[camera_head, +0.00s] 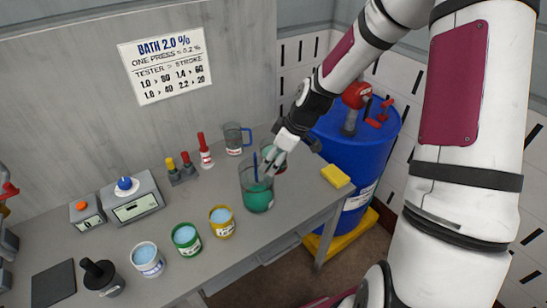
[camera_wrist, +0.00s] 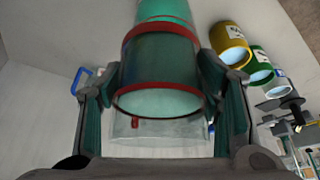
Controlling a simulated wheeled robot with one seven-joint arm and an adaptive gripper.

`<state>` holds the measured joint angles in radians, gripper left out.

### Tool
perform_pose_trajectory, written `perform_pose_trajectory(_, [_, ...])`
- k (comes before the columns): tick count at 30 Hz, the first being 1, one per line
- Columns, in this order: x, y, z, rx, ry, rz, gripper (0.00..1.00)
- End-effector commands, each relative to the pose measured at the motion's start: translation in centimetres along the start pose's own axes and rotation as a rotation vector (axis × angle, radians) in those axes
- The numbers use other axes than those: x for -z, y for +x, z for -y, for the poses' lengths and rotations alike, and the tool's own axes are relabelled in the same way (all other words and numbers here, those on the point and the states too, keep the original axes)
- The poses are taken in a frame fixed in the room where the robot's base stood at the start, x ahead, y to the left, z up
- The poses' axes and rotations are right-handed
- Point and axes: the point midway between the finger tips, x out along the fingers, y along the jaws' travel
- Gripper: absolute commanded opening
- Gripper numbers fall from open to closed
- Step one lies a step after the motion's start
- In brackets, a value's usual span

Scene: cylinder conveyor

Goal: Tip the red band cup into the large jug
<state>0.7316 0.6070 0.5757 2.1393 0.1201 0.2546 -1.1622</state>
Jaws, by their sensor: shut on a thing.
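My gripper (camera_head: 281,158) is shut on the red band cup (camera_head: 267,148), a dark see-through cup with red bands. In the wrist view the cup (camera_wrist: 160,75) sits between both fingers with its red-rimmed mouth towards the camera and teal colour showing inside. The large jug (camera_head: 257,193) is a clear vessel with green liquid, standing on the bench just in front of and below the cup in the head view. A blue rod shows at its mouth. The gripper hides part of the cup, so its exact tilt and whether it touches the jug are unclear.
A blue-handled jug (camera_head: 233,139) stands behind. Yellow (camera_head: 222,223), green (camera_head: 186,239) and white (camera_head: 148,260) cups of pale blue contents stand to the left. A yellow sponge (camera_head: 335,177) lies near the right bench edge, beside a blue drum (camera_head: 358,140).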

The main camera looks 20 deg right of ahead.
Motion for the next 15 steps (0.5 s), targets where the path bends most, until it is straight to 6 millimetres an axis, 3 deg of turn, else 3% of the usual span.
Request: perform_pose_trajectory(15, [0.03,-0.29,-0.02,-0.001,-0.002,0.074,0.09])
